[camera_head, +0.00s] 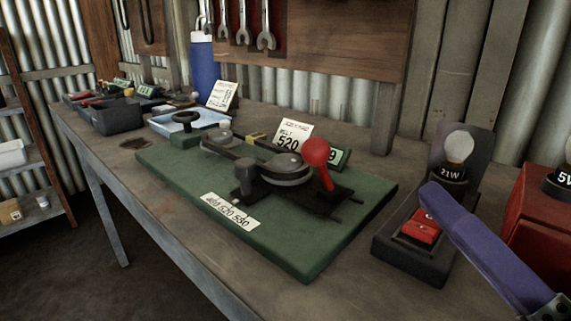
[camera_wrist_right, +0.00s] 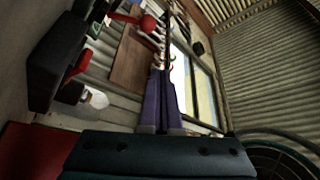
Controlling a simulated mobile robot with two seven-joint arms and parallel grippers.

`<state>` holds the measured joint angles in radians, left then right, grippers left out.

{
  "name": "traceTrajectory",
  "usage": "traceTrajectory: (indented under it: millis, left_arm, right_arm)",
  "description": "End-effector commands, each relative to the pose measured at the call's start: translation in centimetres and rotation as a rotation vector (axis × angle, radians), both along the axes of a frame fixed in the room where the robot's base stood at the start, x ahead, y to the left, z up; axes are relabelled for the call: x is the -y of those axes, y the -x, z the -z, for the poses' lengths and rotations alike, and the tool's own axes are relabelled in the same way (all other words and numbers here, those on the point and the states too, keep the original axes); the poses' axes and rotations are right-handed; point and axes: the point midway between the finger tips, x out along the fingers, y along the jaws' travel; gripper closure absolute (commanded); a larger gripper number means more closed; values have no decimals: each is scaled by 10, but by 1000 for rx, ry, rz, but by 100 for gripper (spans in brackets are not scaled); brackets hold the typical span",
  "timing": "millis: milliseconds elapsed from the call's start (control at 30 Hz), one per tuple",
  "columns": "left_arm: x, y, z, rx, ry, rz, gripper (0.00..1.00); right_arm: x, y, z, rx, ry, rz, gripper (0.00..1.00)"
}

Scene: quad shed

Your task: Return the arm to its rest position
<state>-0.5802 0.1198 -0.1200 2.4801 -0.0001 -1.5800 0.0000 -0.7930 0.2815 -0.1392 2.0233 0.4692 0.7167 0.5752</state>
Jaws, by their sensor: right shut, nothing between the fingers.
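My right gripper (camera_head: 432,193) comes in from the lower right in the head view. Its long purple fingers pass in front of the black base with the red switch. In the right wrist view the gripper (camera_wrist_right: 162,74) has its two fingers together with nothing between them. The fingertips appear clear of the objects around them. The rest of the right arm lies outside the head view. My left gripper is in neither view.
A green board (camera_head: 310,262) with a red-knobbed lever (camera_head: 316,153) lies on the workbench (camera_head: 180,238). A bulb stand (camera_head: 412,262) with a red switch (camera_head: 421,229) and a red box (camera_head: 535,220) stand at right. Wrenches (camera_head: 266,39) hang behind.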

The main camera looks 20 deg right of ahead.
Motion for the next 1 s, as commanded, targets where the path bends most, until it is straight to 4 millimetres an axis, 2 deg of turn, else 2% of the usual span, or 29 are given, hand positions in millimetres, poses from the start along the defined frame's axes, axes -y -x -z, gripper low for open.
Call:
traceTrajectory:
  millis: [267,433,600,767,1000]
  left_arm:
    - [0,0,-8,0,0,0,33]
    - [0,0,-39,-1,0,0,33]
    - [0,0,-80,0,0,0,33]
    - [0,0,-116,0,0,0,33]
    - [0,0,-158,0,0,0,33]
  right_arm:
    - [-6,-5,-4,-31,23,-16,100]
    - [-35,-23,-11,-205,168,-103,100]
    - [-66,-31,-8,-486,434,-235,100]
    - [-71,-15,-6,-760,687,-346,100]
    - [-48,33,-17,-1135,964,-479,100]
